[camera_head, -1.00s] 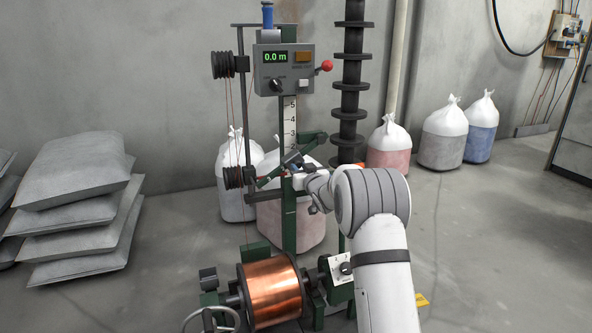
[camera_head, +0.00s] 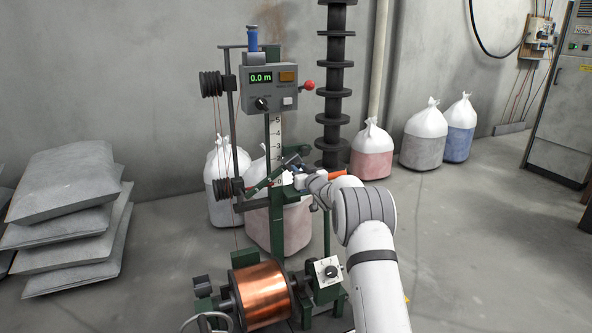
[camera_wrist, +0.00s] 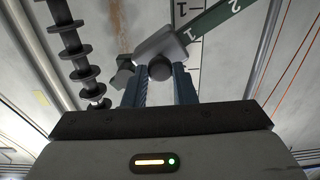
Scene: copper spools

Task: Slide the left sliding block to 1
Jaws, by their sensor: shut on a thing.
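A grey sliding block (camera_wrist: 170,42) with a dark round knob (camera_wrist: 159,70) sits on a green bar (camera_wrist: 226,14) in the wrist view. The bar carries white marks and the numbers 1 and 2, and the block is near the 1. My gripper (camera_wrist: 160,88) is shut, its blue fingers on either side of the knob. In the head view my gripper (camera_head: 291,163) is at the tilted green bar (camera_head: 262,184) on the machine. The block is too small there to make out well.
A grey control box (camera_head: 270,88) reads 0.0 m above an upright numbered scale (camera_head: 278,135). A copper spool (camera_head: 262,294) lies below. A dark finned column (camera_head: 334,100) stands behind. Sacks are stacked at left (camera_head: 68,185), and bags (camera_head: 372,150) stand at the back.

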